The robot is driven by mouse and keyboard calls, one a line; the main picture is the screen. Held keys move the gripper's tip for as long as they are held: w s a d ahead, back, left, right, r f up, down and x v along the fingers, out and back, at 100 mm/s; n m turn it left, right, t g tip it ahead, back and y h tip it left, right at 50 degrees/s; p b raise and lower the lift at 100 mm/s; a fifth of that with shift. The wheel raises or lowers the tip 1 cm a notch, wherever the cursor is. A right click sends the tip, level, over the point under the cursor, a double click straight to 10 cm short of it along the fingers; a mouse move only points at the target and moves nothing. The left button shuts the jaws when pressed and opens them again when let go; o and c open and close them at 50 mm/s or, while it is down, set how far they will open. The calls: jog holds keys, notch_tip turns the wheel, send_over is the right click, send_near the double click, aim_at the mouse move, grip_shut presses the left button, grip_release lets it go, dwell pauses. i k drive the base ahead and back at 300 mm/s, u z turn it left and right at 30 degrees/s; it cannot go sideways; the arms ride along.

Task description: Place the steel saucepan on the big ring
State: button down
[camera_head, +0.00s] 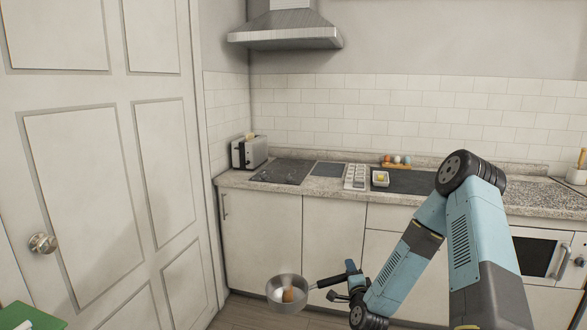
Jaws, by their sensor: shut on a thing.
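The steel saucepan (271,291) is in the lower middle of the head view, in front of the lower cabinets and below counter height. A brown egg-like thing and a paler one lie inside it. Its dark handle points right, to my gripper (345,283), which is shut on the handle. The fingertips are small and partly hidden by the handle. A black hob (284,171) lies on the counter at the left, under the hood. Its rings are too faint to tell apart, so I cannot make out the big ring.
A toaster (248,152) stands left of the hob. Right of it are a pale carton-like tray (356,177), a white dish (380,183) with something yellow, and a wooden holder (397,166) with coloured eggs. A white door (100,180) fills the left side. The hood (285,38) hangs above.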

aim_at(302, 168)
jog(key=u, duration=0.25)
jog(key=i, duration=0.85)
jog(key=u, duration=0.45)
